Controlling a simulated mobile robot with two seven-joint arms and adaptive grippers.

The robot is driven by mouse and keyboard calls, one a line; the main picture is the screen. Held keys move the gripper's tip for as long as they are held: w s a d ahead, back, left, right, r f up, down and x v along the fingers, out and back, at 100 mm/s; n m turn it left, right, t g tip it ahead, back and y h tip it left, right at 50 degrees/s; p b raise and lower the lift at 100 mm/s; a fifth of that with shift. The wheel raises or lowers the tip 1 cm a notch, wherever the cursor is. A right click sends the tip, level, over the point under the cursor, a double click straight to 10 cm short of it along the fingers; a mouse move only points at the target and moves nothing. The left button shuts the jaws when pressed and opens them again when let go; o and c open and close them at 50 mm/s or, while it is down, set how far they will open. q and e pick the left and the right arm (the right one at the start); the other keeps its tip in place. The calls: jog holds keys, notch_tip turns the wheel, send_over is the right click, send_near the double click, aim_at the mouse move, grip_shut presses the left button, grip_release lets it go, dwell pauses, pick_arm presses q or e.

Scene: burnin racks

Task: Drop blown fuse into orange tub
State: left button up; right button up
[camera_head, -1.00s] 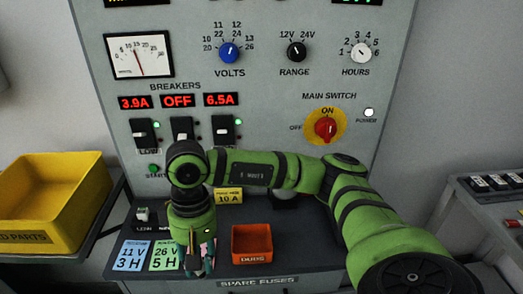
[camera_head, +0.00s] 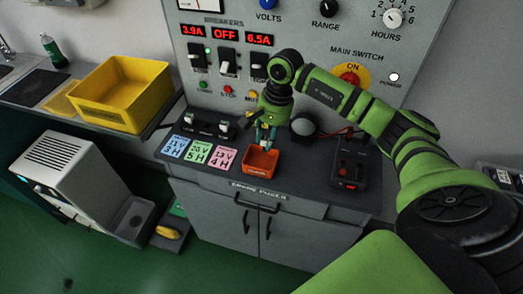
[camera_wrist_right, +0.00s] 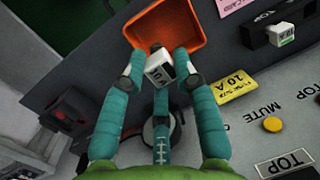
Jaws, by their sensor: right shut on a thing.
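The orange tub (camera_head: 259,172) stands on the dark bench top. In the wrist view the tub (camera_wrist_right: 188,30) lies just beyond the fingertips, and its floor looks empty. My left gripper is not in view.
Blue, green and pink cards (camera_head: 223,159) lie left of the tub, with a fuse holder (camera_head: 207,126) behind them. A black device (camera_head: 348,164) with red leads stands to the right. The breaker panel (camera_head: 300,50) rises behind. A yellow bin (camera_head: 122,98) stands far left.

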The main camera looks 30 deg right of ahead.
aim_at(268, 166)
jog(key=shift+w+d+f, duration=0.1)
jog(key=shift+d+f, duration=0.05)
jog(key=shift+f, duration=0.35)
jog(key=f+b, duration=0.1)
jog(key=f, duration=0.1)
jog(key=f+b, duration=0.1)
jog(key=shift+s+f, duration=0.2)
jog(key=shift+f, duration=0.85)
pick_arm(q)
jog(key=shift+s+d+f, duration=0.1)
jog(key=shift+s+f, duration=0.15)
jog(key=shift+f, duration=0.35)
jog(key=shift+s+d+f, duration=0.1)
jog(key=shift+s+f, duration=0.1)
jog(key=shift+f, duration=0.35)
pick_arm(e)
jog(key=o, duration=1)
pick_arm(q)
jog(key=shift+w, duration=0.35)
